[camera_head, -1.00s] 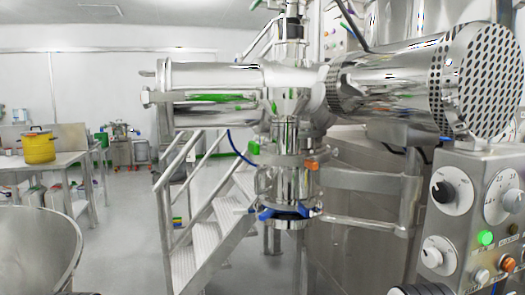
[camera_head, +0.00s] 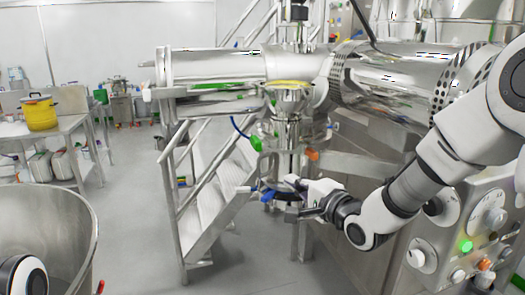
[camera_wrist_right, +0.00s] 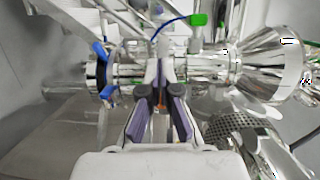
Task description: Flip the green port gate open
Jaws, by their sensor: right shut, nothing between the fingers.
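The green port handle (camera_head: 256,142) sits on the left side of the vertical steel pipe below the cone, with a blue line running from it. It also shows as a green block (camera_wrist_right: 198,19) at the top of the wrist view. My right gripper (camera_head: 294,200) is shut and empty, in front of the lower pipe near the blue clamp. In the wrist view its fingers (camera_wrist_right: 161,82) are together in front of the pipe, apart from the green handle. Whether they touch the pipe I cannot tell. My left gripper is not in view.
Steel stairs (camera_head: 205,200) stand left. A control panel (camera_head: 455,235) stands right, a large steel vessel (camera_head: 88,245) at lower left. The floor between is clear.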

